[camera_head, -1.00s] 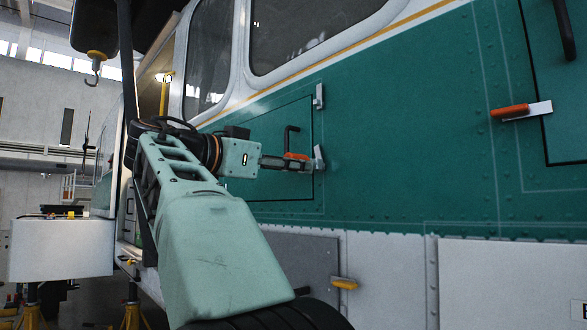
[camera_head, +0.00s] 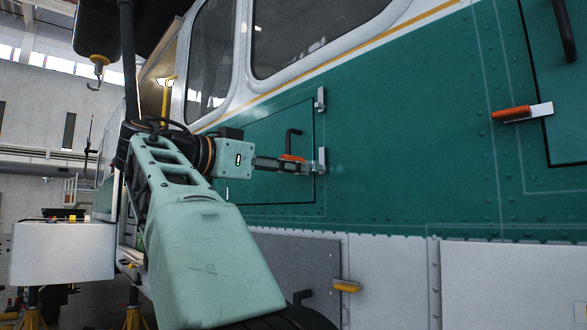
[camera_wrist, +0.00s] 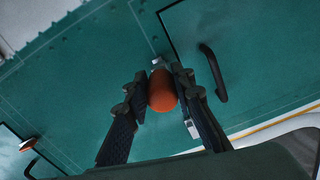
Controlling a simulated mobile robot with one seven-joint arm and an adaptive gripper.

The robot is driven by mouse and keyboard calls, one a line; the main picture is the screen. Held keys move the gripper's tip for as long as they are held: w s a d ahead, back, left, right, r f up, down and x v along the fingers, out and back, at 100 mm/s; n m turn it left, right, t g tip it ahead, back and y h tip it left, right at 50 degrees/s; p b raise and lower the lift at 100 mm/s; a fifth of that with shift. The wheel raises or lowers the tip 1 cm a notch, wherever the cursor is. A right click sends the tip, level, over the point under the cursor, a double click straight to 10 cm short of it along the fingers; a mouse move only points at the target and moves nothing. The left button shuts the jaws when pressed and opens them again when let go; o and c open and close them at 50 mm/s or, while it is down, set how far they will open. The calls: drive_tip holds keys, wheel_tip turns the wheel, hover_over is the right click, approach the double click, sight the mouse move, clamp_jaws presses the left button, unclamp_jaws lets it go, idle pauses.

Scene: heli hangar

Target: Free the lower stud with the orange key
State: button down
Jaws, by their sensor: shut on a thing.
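The orange key (camera_head: 293,157) is between the fingers of my gripper (camera_head: 303,166), close to the green hatch panel (camera_head: 262,185). In the wrist view the rounded orange key end (camera_wrist: 162,92) sits between both dark fingers of my gripper (camera_wrist: 160,80). The lower stud is hidden behind the key and fingers. A metal tab (camera_head: 322,160) at the lower right edge of the hatch stands upright by the fingertips. A similar upper tab (camera_head: 320,99) is at the upper right corner. Whether the key is seated on the stud cannot be told.
A black handle (camera_head: 291,141) projects from the hatch just above my gripper and also shows in the wrist view (camera_wrist: 214,74). Another orange-handled latch (camera_head: 511,114) is at the far right. A yellow latch (camera_head: 346,286) sits below. The green skin between is clear.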

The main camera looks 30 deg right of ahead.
drive_tip(key=shift+s+a, duration=0.15)
drive_tip(key=shift+a, duration=0.95)
drive_tip(key=shift+s+a, duration=0.15)
drive_tip(key=shift+a, duration=0.95)
drive_tip(key=shift+w+d, duration=0.15)
drive_tip(key=shift+d, duration=1)
drive_tip(key=shift+w+d, duration=0.15)
drive_tip(key=shift+d, duration=0.95)
